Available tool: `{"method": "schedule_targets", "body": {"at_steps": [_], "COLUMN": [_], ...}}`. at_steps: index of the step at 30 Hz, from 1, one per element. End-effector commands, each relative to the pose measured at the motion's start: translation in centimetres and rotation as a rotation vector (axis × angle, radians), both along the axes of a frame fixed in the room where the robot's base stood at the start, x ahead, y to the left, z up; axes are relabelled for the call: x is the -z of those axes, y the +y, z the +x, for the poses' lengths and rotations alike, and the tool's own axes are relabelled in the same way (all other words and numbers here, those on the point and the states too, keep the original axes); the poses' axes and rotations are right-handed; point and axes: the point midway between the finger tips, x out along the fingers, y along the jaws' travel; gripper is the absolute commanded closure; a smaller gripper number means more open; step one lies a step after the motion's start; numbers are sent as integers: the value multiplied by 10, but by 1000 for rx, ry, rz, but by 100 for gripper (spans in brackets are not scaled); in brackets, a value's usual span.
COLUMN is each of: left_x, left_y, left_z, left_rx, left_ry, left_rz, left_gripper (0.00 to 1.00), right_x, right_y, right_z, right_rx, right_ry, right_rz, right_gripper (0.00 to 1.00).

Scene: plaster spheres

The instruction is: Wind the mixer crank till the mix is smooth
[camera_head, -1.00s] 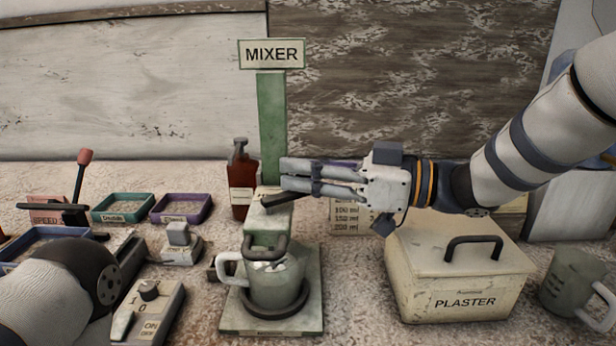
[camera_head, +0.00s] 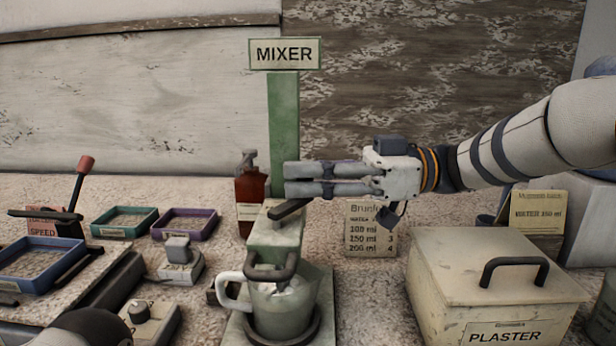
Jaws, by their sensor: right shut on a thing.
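The mixer (camera_head: 275,236) is a pale green stand with a MIXER sign (camera_head: 285,54) on a green post. Its crank (camera_head: 290,209) is a dark bar on top. My right gripper (camera_head: 298,180) reaches in from the right, level, at the crank's upper end. It is shut on the crank's grip, which the fingers mostly hide. A pale grey jug (camera_head: 283,312) with a handle at its left stands on the mixer's base below a dark curved bracket. The mix inside is pale; its texture is hard to judge.
A red-brown bottle (camera_head: 250,192) stands behind the crank at left. A plaster box (camera_head: 490,270) with a black handle is at right. A speed lever (camera_head: 80,180), trays (camera_head: 185,223) and a switch box (camera_head: 150,325) lie left. Table shows clear between jug and box.

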Motion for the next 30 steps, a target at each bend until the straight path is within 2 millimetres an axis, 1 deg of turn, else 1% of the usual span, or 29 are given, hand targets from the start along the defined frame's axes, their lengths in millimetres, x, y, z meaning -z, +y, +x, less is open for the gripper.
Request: {"method": "schedule_targets", "body": {"at_steps": [7,8,9,10,20,23,30], "left_x": [0,0,0,0,0,0,0], "left_y": [0,0,0,0,0,0,0], "left_z": [0,0,0,0,0,0,0], "left_rx": [0,0,0,0,1,0,0], "left_ry": [0,0,0,0,-1,-1,-1], "left_rz": [0,0,0,0,0,0,0], "left_gripper": [70,70,70,70,70,70,70], "right_x": [1,1,1,1,0,0,1], "right_y": [1,1,1,1,-2,-18,-82], "right_z": [-1,-1,-1,-1,0,4,14], "right_rx": [-3,-3,-3,-3,0,4,3], "right_ry": [1,1,1,1,0,0,-1], "right_rz": [-1,-1,-1,-1,0,1,1], "right_gripper": [100,79,70,63,62,62,62]}}
